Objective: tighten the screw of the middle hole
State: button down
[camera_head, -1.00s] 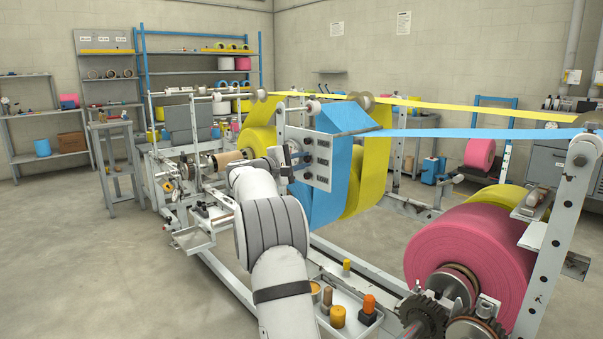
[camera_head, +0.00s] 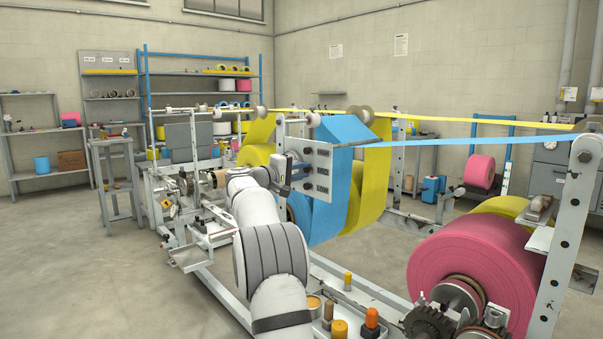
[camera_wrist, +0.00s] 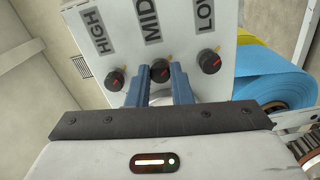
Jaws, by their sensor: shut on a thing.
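The middle knob (camera_wrist: 160,69) is under MID. The two blue fingers of my gripper (camera_wrist: 160,77) are shut on it, one on each side. The left knob (camera_wrist: 115,80) and right knob (camera_wrist: 209,61) stand free beside the fingers. The fingers hide the lower part of the middle knob. In the head view my arm reaches the panel (camera_head: 322,160) from the left; the grip is too small to make out there.
A blue web roll (camera_wrist: 270,75) is close at the panel's right. In the head view, blue web (camera_head: 338,190) and yellow web (camera_head: 374,175) hang behind the panel. A pink roll (camera_head: 470,265) stands at right. A tray of small parts (camera_head: 343,325) is beside my arm.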

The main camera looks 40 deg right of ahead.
jog(key=c, duration=1.3)
grip_release()
jog(key=a+p, duration=0.1)
jog(key=a, duration=0.6)
jog(key=shift+s+a, duration=0.25)
jog(key=shift+a, duration=0.15)
